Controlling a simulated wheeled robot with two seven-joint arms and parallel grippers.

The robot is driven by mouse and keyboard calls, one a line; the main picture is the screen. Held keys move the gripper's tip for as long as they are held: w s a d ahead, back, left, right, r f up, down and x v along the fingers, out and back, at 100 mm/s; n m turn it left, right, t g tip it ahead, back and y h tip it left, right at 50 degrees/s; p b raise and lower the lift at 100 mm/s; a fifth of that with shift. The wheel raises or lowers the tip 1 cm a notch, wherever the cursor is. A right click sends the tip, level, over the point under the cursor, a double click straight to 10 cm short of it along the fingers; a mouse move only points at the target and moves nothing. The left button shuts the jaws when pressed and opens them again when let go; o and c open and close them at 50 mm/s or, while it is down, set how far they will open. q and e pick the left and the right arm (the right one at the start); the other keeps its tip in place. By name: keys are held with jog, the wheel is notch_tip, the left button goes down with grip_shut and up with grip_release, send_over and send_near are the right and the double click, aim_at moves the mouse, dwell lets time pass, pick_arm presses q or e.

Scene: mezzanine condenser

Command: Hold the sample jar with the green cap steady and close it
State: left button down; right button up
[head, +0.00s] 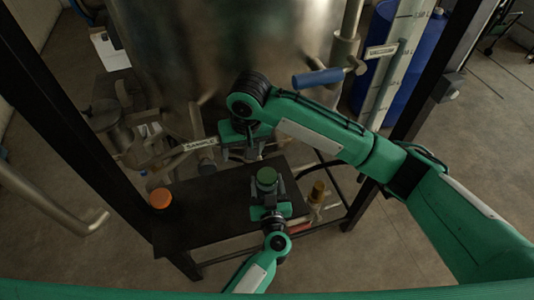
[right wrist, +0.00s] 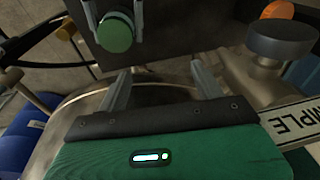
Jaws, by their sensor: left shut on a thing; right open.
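The sample jar's green cap (head: 267,176) is over the black tabletop (head: 205,215), seen from above. The jar body is mostly hidden under the cap. My left gripper (head: 268,189) is shut on the jar, with a finger on either side. The cap also shows in the right wrist view (right wrist: 115,33), near the top. It covers the jar's mouth; I cannot tell how tight it is. My right gripper (head: 250,156) is open and empty, behind the jar in the head view. Its two fingers (right wrist: 161,82) are apart from the cap in the right wrist view.
An orange-capped container (head: 161,198) stands at the table's left. An amber bottle (head: 317,190) is to the right of the jar. A large metal vessel (head: 220,50), a blue-handled valve (head: 320,77) and a labelled pipe with tag (head: 200,144) crowd the back. Dark frame posts flank the table.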

aim_at(267, 175)
jog(key=d+n, duration=0.1)
jog(key=n, duration=0.4)
jog(key=d+f+n+h, duration=0.1)
jog(key=n, duration=0.4)
jog(key=d+n, duration=0.2)
jog(key=n, duration=0.4)
jog(key=shift+d+f+g, duration=0.1)
jog(key=shift+f+g, duration=0.1)
jog(key=shift+g, duration=0.1)
jog(key=n, duration=0.2)
jog(key=d+n, duration=0.1)
jog(key=n, duration=0.1)
jog(key=d+n, duration=0.1)
jog(key=n, duration=0.1)
jog(key=shift+s+f+h, duration=0.1)
jog(key=shift+f+h, duration=0.15)
jog(key=shift+h, duration=0.15)
jog(key=shift+f, duration=4)
jog(key=shift+c, duration=0.2)
